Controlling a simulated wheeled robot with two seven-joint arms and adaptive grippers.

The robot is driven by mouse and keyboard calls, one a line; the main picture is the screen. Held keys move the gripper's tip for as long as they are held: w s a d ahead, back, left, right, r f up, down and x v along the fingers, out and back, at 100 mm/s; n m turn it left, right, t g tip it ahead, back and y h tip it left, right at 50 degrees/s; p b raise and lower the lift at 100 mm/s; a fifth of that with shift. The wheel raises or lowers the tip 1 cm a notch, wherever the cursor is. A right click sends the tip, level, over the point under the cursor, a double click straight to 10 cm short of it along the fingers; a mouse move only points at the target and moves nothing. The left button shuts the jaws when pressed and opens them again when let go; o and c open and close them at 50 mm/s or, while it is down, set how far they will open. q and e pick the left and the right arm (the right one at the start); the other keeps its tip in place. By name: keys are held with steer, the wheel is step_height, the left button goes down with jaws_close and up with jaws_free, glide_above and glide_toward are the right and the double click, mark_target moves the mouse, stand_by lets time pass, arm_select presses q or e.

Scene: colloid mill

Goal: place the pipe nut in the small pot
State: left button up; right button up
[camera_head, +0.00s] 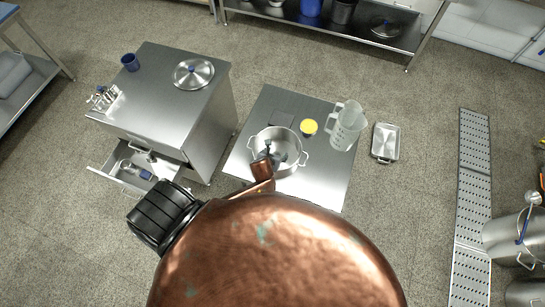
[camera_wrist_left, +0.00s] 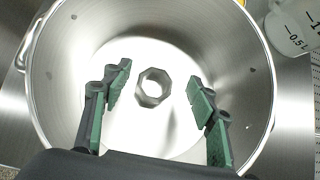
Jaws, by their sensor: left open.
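The small steel pot (camera_head: 291,139) with two side handles stands on the low steel table. In the left wrist view, its wall (camera_wrist_left: 60,75) surrounds the scene. The grey eight-sided-looking pipe nut (camera_wrist_left: 142,79) lies flat inside, apparently on the pot's bottom. My left gripper (camera_head: 279,157) reaches down into the pot. Its green-padded fingers (camera_wrist_left: 157,95) are spread wide on both sides of the nut, clear of it. In the head view I cannot make out the nut behind the gripper. My right gripper is not in view.
A yellow round item (camera_head: 309,127) and clear measuring jugs (camera_head: 347,125) stand right of the pot. A steel tray (camera_head: 386,142) lies farther right. Left is a steel cabinet (camera_head: 160,95) with a lid (camera_head: 193,72), a blue cup (camera_head: 130,62) and an open drawer (camera_head: 130,172).

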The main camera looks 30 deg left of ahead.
arm_select(q)
steer(key=p+v, duration=0.1)
steer(key=v, duration=0.9)
steer(key=shift+s+r+p, duration=0.25)
steer(key=shift+s+p, duration=0.05)
steer(key=shift+p, duration=0.1)
steer(key=shift+d, duration=0.1)
